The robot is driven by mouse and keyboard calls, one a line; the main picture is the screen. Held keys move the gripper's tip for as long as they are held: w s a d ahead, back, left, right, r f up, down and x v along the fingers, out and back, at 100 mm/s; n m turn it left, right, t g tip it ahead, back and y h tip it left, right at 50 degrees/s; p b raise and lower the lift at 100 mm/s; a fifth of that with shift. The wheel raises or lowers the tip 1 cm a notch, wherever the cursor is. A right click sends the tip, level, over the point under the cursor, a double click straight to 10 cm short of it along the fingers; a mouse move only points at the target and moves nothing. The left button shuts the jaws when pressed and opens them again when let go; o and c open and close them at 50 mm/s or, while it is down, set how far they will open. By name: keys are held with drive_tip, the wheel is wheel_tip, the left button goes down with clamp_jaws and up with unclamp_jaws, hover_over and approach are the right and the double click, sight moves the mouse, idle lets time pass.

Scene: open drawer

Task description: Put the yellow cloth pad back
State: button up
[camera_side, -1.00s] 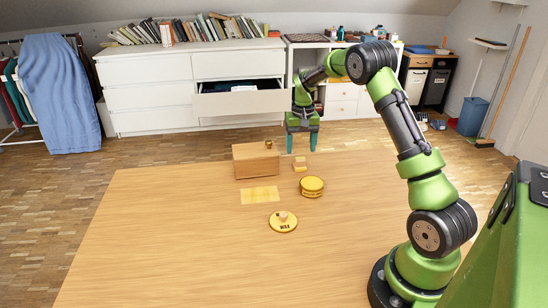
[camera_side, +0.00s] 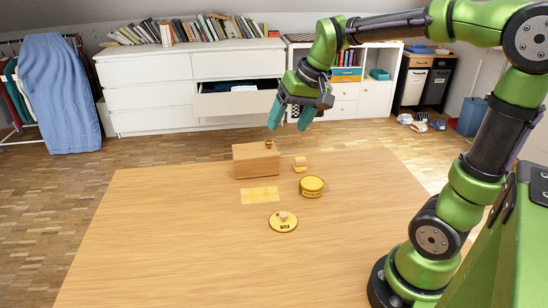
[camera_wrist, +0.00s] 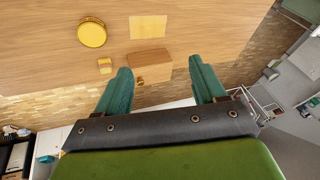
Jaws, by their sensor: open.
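A flat yellow rectangle (camera_side: 260,195) lies on the table in front of a wooden box; it also shows in the wrist view (camera_wrist: 148,27). I cannot tell for sure which is the cloth pad; the flat one looks more like cloth. The wooden box (camera_side: 256,161) has a small knob (camera_side: 269,142) at its far side. My gripper (camera_side: 289,117) is open and empty, raised near the box's far side, apart from everything.
A round yellow tin (camera_side: 311,187) stands right of the flat rectangle. A yellow disc marked WAX (camera_side: 283,222) with a small knob lies nearer. The near and left table (camera_side: 170,240) is clear. Behind, a white chest (camera_side: 150,85) has one drawer (camera_side: 240,103) pulled out.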

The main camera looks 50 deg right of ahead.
drive_tip(key=s+a+f+n+t+y, duration=0.1)
drive_tip(key=s+a+n+t, duration=0.1)
drive_tip(key=s+a, duration=0.7)
drive_tip(key=shift+s+f+t, duration=0.25)
drive_tip(key=shift+s+t, duration=0.05)
drive_tip(key=shift+s, duration=0.8)
